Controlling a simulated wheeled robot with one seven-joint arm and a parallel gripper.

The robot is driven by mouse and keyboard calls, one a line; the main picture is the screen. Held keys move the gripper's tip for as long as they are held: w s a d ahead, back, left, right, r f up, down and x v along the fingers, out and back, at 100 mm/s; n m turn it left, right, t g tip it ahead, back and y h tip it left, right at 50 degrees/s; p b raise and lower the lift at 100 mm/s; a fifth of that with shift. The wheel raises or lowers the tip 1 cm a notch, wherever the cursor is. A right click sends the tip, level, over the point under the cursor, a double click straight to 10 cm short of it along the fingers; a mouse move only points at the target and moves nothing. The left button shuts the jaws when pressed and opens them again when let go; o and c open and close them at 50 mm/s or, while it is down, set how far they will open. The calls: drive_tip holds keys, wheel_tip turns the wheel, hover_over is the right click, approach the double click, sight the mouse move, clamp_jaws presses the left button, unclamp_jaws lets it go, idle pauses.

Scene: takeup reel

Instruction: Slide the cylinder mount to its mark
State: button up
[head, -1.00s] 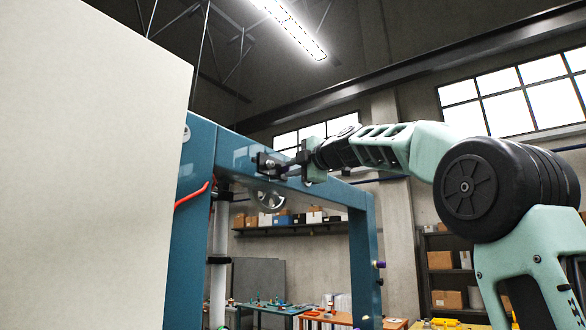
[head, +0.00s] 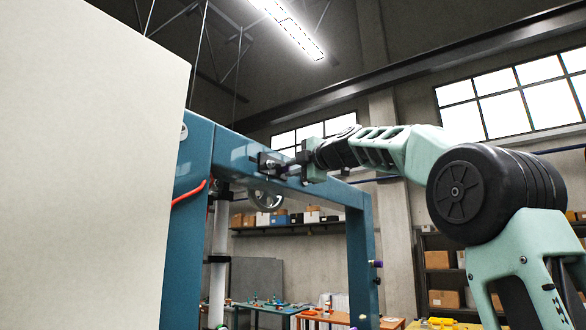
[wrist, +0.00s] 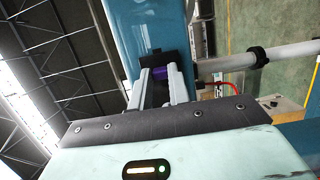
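The cylinder mount appears to be the small dark block (head: 268,163) on the face of the blue beam, above a grey handwheel, in the head view. In the wrist view a dark block (wrist: 174,58) with a purple knob (wrist: 160,73) sits at the fingertips. My gripper (head: 291,170) reaches it from the right; in the wrist view its two pale fingers (wrist: 160,82) lie on either side of the knob and look shut on it. The white cylinder (head: 219,255) hangs below the beam at left; it also shows in the wrist view (wrist: 230,65). I cannot make out the mark.
The blue frame (head: 362,250) has a beam and uprights close to my gripper. A large pale panel (head: 80,170) fills the left of the head view. A red hose (head: 190,194) hangs by the left upright. Workbenches and shelves stand farther back.

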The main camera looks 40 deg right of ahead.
drive_tip(key=o, duration=0.3)
drive_tip(key=shift+o, duration=0.2)
drive_tip(key=s+b, duration=0.4)
drive_tip(key=s, duration=0.2)
drive_tip(key=shift+d+b, duration=0.3)
